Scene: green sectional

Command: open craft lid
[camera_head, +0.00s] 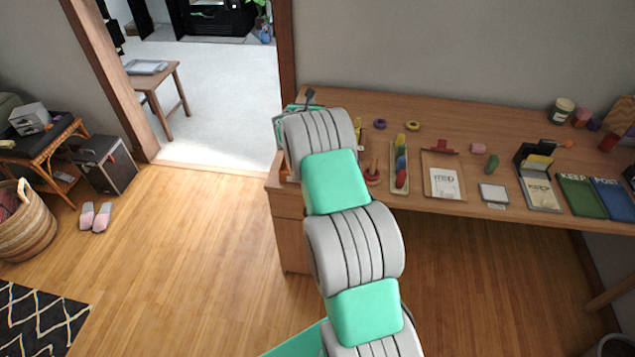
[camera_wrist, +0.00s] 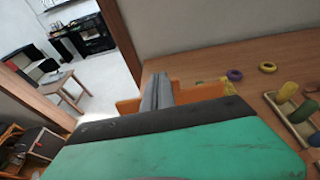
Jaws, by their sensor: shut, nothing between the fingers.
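My gripper shows in the wrist view (camera_wrist: 158,82) as two grey fingers pressed together beyond its green and black body. It is shut and empty. An orange thing (camera_wrist: 209,91), possibly the craft box, stands at the left end of the desk, just behind and to both sides of the fingers. My gripper body hides most of it, so I cannot make out a lid or whether it is open. I cannot tell if the fingers touch it. In the head view my arm covers this corner, and only a sliver of orange (camera_head: 284,168) shows.
The wooden desk (camera_head: 465,115) runs right along the wall. It bears purple (camera_head: 380,124) and yellow (camera_head: 412,126) rings, a tray of coloured pegs (camera_head: 400,180), a clipboard (camera_head: 441,160) and several books. Left of the desk are a doorway and open floor (camera_head: 190,240).

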